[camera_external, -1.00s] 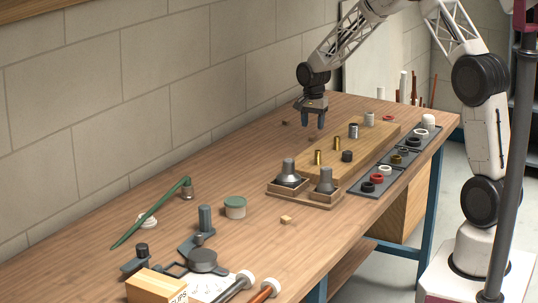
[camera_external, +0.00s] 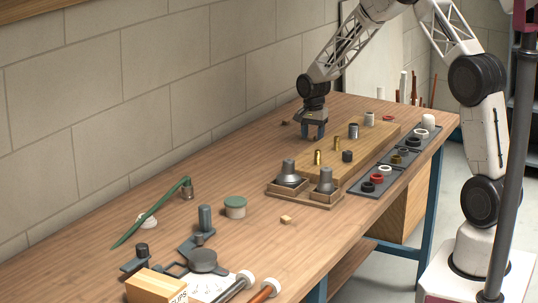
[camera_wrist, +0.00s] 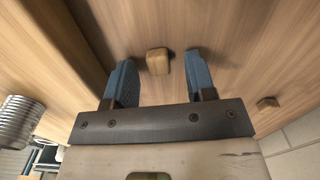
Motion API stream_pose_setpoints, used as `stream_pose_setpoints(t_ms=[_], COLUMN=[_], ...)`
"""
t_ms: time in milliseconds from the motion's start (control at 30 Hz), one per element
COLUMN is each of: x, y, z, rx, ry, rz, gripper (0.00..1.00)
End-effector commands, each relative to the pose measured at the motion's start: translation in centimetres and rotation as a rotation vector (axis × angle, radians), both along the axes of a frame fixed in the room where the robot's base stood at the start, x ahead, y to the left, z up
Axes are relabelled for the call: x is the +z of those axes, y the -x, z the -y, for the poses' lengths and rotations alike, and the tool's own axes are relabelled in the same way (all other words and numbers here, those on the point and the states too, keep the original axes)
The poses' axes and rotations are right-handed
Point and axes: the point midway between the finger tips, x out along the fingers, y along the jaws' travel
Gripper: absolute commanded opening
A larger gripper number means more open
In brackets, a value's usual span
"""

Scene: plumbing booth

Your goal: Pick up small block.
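A small wooden block (camera_wrist: 158,62) shows in the wrist view, between the two blue fingers of my gripper (camera_wrist: 155,75). My gripper (camera_external: 313,134) is open and low over the far part of the table, beside the wooden board. In the external view I cannot make out this block at the fingers. Another small block (camera_wrist: 267,103) lies to the right in the wrist view, near the wall; it looks dark in the external view (camera_external: 284,123). A third, light small block (camera_external: 286,219) lies near the front edge.
The wooden board (camera_external: 325,158) with brass and metal fittings lies just right of my gripper. Trays of rings (camera_external: 378,186) line the right edge. A wooden holder with metal cones (camera_external: 305,198) stands nearer the camera. The brick wall (camera_external: 150,100) is behind.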

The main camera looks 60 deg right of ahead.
Motion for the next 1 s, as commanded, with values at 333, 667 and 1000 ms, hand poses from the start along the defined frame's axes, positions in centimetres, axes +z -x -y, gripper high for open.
stream_pose_setpoints(t_ms=[333, 667, 1000], x=[0.0, 0.1, 2.5], y=[0.0, 0.0, -0.1], z=[0.0, 0.0, 0.0], rx=[0.000, 0.000, 0.000], ry=[0.000, 0.000, 0.001], rz=[0.000, 0.000, 0.002], gripper=[0.00, 0.00, 0.00])
